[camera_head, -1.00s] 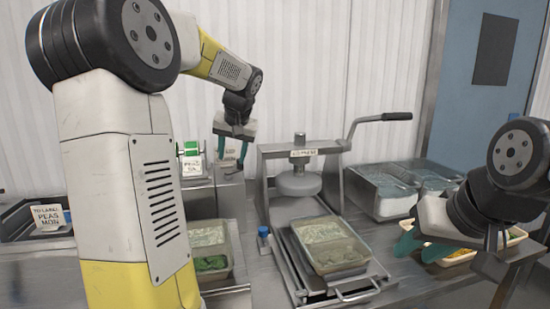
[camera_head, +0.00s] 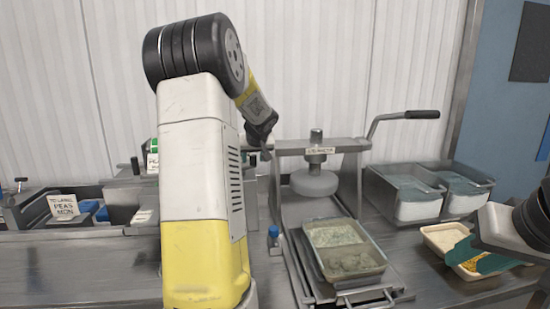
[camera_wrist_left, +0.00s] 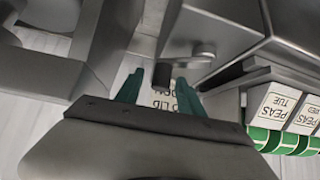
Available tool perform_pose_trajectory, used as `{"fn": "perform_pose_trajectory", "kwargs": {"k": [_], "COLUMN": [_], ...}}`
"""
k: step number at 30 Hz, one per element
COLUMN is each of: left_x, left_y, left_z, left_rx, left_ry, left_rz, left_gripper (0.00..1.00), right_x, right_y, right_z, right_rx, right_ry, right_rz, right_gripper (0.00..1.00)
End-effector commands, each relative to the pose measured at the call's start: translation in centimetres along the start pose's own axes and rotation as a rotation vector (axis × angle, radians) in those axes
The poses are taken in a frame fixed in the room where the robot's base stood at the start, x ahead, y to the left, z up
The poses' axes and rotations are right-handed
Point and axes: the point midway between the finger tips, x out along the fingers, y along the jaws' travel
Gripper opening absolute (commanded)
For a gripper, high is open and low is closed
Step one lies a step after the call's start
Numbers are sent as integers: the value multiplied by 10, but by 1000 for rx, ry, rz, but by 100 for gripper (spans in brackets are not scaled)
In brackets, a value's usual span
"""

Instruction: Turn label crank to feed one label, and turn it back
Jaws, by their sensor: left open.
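In the left wrist view my left gripper (camera_wrist_left: 158,82) is open. A dark crank knob (camera_wrist_left: 162,75) stands between its two teal fingers, with no clear grip on it. The metal crank hub (camera_wrist_left: 203,51) is just beyond, on the labeller's grey housing (camera_wrist_left: 212,28). White labels (camera_wrist_left: 276,106) reading PEAS lie beside a green roll (camera_wrist_left: 285,140) at the right. In the head view my left arm hides the left gripper and most of the labeller; a green edge (camera_head: 152,150) shows left of the arm. My right gripper (camera_head: 482,256) appears open, over a food tray at the right.
A press (camera_head: 316,182) stands at the centre, with a filled tray (camera_head: 377,248) under its front. Two metal bins (camera_head: 405,208) are behind right. A small blue-capped bottle (camera_head: 273,238) is beside my left arm. A sign (camera_head: 63,207) reading PEAS MON stands left.

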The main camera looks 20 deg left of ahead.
Motion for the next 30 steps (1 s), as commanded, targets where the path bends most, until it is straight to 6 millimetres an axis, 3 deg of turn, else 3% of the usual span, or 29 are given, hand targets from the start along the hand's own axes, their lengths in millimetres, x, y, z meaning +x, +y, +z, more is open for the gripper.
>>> {"fn": "perform_pose_trajectory", "kwargs": {"k": [8, 15, 30], "left_x": [2, 1, -1], "left_y": [0, 0, 0], "left_z": [0, 0, 3], "left_rx": [0, 0, 53], "left_ry": [1, 0, 0], "left_rz": [0, 0, 55], "left_gripper": [43, 0, 0], "right_x": [0, 0, 0], "right_y": [0, 0, 0], "right_z": [0, 0, 0], "right_rx": [0, 0, 0], "right_ry": [0, 0, 0], "right_rz": [0, 0, 0], "right_gripper": [36, 36, 36]}}
